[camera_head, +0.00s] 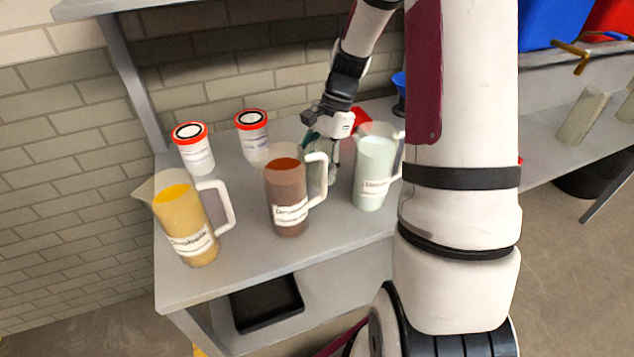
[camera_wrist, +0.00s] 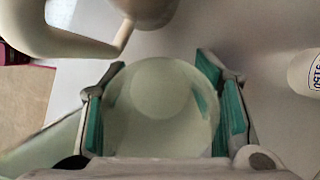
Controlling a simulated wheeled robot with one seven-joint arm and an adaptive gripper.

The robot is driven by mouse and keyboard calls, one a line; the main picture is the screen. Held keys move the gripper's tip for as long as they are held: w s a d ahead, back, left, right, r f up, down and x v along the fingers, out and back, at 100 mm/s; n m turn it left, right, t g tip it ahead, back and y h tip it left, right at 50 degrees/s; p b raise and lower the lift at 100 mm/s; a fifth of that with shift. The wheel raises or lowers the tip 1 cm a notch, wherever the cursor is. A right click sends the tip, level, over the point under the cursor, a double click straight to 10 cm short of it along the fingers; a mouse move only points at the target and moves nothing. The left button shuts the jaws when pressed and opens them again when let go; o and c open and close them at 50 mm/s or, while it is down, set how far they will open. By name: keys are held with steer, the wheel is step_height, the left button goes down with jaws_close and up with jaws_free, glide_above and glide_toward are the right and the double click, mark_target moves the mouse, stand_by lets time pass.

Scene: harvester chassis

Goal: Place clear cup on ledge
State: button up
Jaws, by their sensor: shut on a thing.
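A round clear cup (camera_wrist: 160,115) shows in the wrist view between the teal-padded fingers of my gripper (camera_wrist: 162,75). My gripper is shut on it, one finger on each side. In the head view my gripper (camera_head: 325,150) is low over the grey table (camera_head: 240,262), behind and between the brown pitcher and the pale green pitcher. The cup is mostly hidden there behind the pitchers, and I cannot tell whether it touches the surface. I cannot tell which edge is the ledge.
A yellow pitcher (camera_head: 187,222), a brown pitcher (camera_head: 287,195) and a pale green pitcher (camera_head: 373,172) stand along the table's front. Two red-lidded white jars (camera_head: 196,150) (camera_head: 253,137) stand at the back left. A brick wall (camera_head: 60,150) is behind. Free table lies at the front.

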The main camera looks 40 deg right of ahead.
mark_target(317, 183)
steer(key=shift+f, duration=2.7)
steer(key=o, duration=1.2)
steer(key=shift+f, duration=0.1)
steer(key=shift+c, duration=0.2)
